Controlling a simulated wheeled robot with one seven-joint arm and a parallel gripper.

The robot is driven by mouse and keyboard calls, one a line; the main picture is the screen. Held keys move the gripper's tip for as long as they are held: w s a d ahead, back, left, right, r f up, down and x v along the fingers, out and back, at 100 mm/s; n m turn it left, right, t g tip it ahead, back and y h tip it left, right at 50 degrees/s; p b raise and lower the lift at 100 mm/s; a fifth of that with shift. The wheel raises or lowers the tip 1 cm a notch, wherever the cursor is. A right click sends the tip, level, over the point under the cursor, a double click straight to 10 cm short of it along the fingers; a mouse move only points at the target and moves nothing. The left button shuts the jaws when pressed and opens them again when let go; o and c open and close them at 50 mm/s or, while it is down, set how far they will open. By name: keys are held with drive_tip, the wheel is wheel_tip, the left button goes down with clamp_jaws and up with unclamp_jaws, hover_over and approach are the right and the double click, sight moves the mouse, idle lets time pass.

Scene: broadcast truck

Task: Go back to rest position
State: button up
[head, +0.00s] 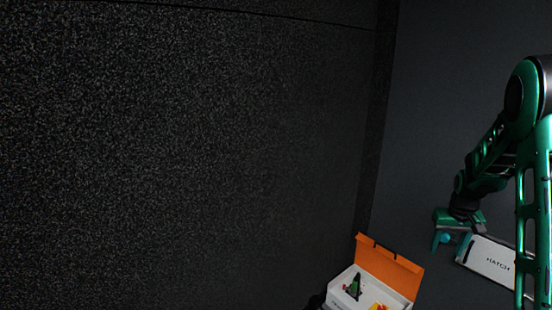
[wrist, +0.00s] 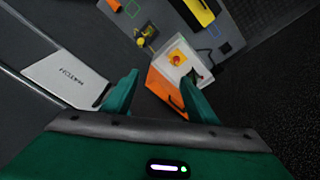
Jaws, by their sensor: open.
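My gripper (head: 455,238) is at the right of the head view, at the end of my green arm. In the wrist view its two green fingers (wrist: 160,100) stand wide apart with nothing held between them. An open box with an orange lid (head: 390,266) and white walls is below and left of the gripper in the head view. The box also shows beyond the fingertips in the wrist view (wrist: 167,91). A dark green-and-black item (head: 354,286) and a yellow item with a red part (wrist: 177,58) are in or on the box.
A white panel with dark lettering (head: 490,262) is close beside the gripper; it also shows left of the fingers in the wrist view (wrist: 66,80). A grey surface with yellow and orange items (wrist: 200,12) is beyond the box. A dark speckled wall (head: 180,150) fills the left.

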drive_tip(key=s+a+r+m, duration=0.1)
drive_tip(key=s+a+r, duration=0.3)
drive_tip(key=s, duration=0.8)
drive_tip(key=s+a+r+m+g+y, duration=0.1)
drive_tip(key=s+a+r, duration=0.3)
drive_tip(key=s, duration=0.9)
drive_tip(key=s+a+r+m+g, duration=0.1)
drive_tip(key=s+a+r, duration=0.3)
drive_tip(key=s, duration=0.9)
drive_tip(key=shift+s+a+r, duration=0.15)
drive_tip(key=shift+a, duration=0.45)
drive_tip(key=shift+w+f, duration=0.25)
drive_tip(key=shift+w, duration=0.4)
